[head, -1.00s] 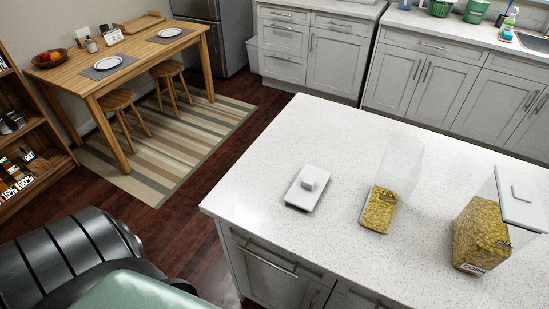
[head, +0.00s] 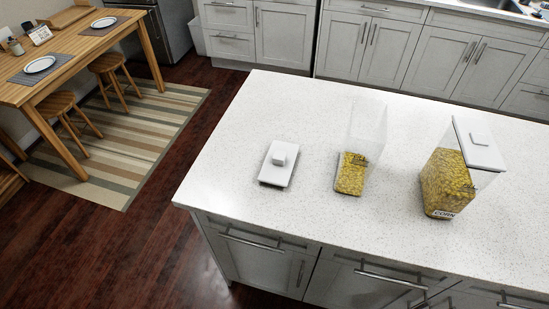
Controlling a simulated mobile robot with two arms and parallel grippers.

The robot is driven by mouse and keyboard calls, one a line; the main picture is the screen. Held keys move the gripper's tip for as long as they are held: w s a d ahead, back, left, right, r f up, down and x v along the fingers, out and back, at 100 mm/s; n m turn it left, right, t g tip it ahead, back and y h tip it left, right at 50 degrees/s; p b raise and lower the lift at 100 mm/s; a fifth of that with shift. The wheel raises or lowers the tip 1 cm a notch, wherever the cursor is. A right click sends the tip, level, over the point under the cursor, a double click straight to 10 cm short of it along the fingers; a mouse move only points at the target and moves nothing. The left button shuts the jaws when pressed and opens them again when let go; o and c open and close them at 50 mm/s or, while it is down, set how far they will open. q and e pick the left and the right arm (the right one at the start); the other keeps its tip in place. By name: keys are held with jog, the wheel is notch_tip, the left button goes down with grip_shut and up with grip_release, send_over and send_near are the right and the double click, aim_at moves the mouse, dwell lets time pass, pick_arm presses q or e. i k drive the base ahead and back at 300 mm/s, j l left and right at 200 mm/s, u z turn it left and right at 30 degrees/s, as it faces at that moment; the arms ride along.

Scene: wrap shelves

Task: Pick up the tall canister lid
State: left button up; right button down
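A white square lid with a raised knob (head: 279,163) lies flat on the white speckled counter (head: 240,130), towards its left end. To its right stands a tall clear canister (head: 352,172), open at the top, with yellow contents in its lower part. Farther right stands a wider clear canister marked CORN (head: 447,184), with yellow contents and a white lid (head: 480,142) on top. Neither of my grippers is in view.
The counter is an island with grey drawers and doors (head: 255,258) below its front edge. Free counter surrounds the loose lid. A wooden table (head: 75,57) with plates and stools stands on a striped rug (head: 130,145) at the left.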

aim_at(269, 173)
jog(key=j+z, duration=0.45)
jog(key=j, duration=0.45)
jog(key=j+z, duration=0.4)
jog(key=j, duration=0.55)
